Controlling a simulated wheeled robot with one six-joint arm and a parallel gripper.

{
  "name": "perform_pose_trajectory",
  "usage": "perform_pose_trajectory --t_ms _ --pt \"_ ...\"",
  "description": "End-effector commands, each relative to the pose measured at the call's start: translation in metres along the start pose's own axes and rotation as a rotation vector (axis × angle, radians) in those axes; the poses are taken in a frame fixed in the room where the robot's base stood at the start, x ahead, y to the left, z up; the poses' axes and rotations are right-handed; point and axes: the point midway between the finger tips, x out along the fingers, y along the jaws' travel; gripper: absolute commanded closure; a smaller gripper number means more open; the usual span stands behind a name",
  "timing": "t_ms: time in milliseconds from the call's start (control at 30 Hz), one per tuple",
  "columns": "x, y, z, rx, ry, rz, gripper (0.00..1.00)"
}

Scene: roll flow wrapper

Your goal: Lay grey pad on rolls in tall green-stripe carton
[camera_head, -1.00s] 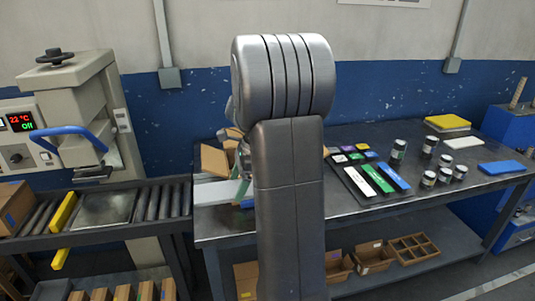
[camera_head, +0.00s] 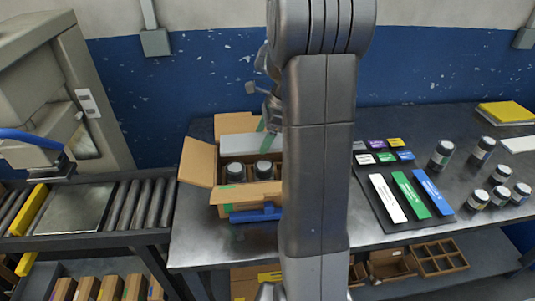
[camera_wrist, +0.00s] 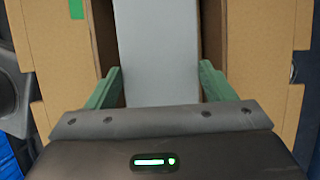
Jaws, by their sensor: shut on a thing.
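The carton (camera_head: 200,160) stands open on the metal table, flaps spread, with a small green mark on its front. Two dark, round-topped rolls (camera_head: 234,172) show in its near part. The light grey pad (camera_head: 237,124) is at the carton's far side, partly hidden by my arm. My gripper (camera_head: 267,118) is at the carton's far right. In the wrist view, its green fingers (camera_wrist: 160,84) are shut on the grey pad (camera_wrist: 157,45), which lies between brown carton walls (camera_wrist: 213,35). Whether the pad touches the rolls is hidden.
A blue object (camera_head: 256,214) lies at the carton's front. To the right are a dark tray (camera_head: 377,205) with coloured strips, several jars (camera_head: 441,154) and a yellow pad (camera_head: 505,112). A roller conveyor (camera_head: 150,205) adjoins the table on the left.

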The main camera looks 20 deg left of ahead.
Motion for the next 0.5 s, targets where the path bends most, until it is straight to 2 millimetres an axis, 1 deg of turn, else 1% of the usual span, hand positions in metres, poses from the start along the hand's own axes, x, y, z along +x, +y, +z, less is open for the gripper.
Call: perform_pose_trajectory --t_ms 33,133,200,367,500 --pt "0.011 0.001 -0.004 0.002 0.000 0.005 0.45" --pt "0.027 0.001 -0.011 0.002 0.000 0.004 0.45" --pt "0.035 0.001 -0.015 0.001 0.001 0.003 0.45" --pt "0.045 0.001 -0.019 0.001 0.001 0.001 0.45" --pt "0.063 0.001 -0.026 0.002 0.000 0.005 0.45"
